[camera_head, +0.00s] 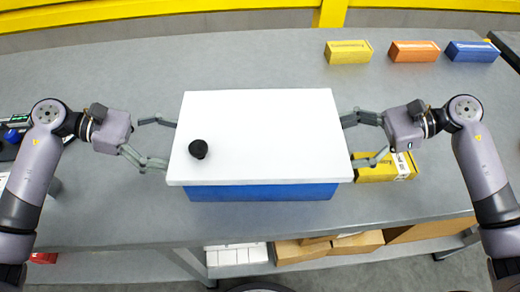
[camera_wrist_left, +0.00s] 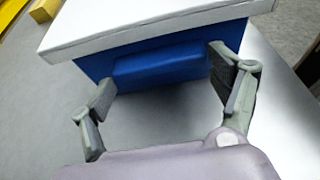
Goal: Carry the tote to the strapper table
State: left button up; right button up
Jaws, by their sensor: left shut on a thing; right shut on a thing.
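The tote is a blue box (camera_head: 262,192) under a flat white lid (camera_head: 262,135), on the grey table. A small black round knob-like object (camera_head: 198,149) sits on the lid's left part. My left gripper (camera_head: 168,143) is shut on the tote's left end. In the left wrist view its fingers (camera_wrist_left: 163,75) stand at both sides of a blue block-like grip (camera_wrist_left: 160,65) on the tote's end wall. My right gripper (camera_head: 350,142) is shut on the tote's right end; the lid edge hides its contact.
A yellow carton (camera_head: 386,167) lies close by the right gripper. Yellow (camera_head: 348,52), orange (camera_head: 414,51) and blue (camera_head: 472,51) boxes stand at the table's back right. Cardboard boxes (camera_head: 330,246) sit below the front edge. A yellow rail (camera_head: 150,8) runs behind.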

aim_at(177, 132)
pick_arm(q)
jog(key=shift+w+r, duration=0.1)
jog(key=shift+r, duration=0.1)
pick_arm(e)
jog(key=shift+r, duration=0.2)
